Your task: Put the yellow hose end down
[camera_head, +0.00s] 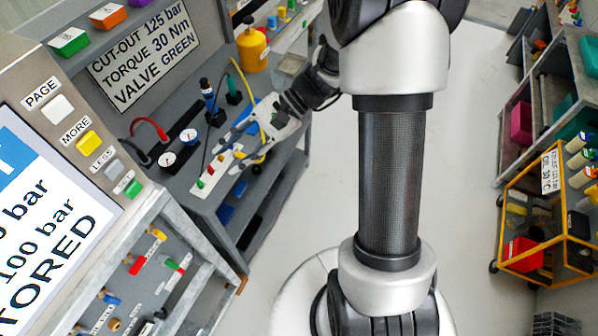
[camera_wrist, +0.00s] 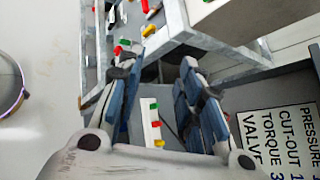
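A thin yellow hose (camera_head: 240,80) runs down from the back of the grey bench, beside the yellow canister, and passes behind my gripper (camera_head: 228,160). I cannot make out its end clearly. My gripper reaches over the bench near a white strip (camera_head: 204,187) with coloured caps. In the wrist view my gripper (camera_wrist: 157,68) has its two fingers wide apart, with no hose visible between them. The white strip with green, red and yellow caps (camera_wrist: 153,122) shows beyond the gap, lower down.
A display panel (camera_head: 45,215) is at the near left. A yellow cart (camera_head: 548,255) stands at the right. The floor between is largely clear.

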